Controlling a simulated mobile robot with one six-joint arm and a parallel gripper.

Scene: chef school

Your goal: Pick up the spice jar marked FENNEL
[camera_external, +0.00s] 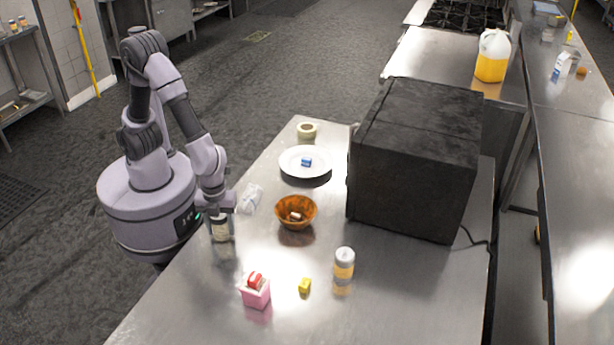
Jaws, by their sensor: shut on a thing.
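My gripper (220,212) points down at the left edge of the steel table (200,305). It is shut on a pale jar (221,231), which stands upright. I cannot tell whether the jar touches the table or is slightly raised. Its top is hidden by the gripper, and its label is too small to read.
Near my gripper are a clear crumpled item (250,198) and an orange-brown bowl (296,213) holding small things. A pink box (255,292) and a yellow cube (305,286) lie in front. A white plate (288,166), a small cup (307,130) and a big black box (415,155) stand farther back.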

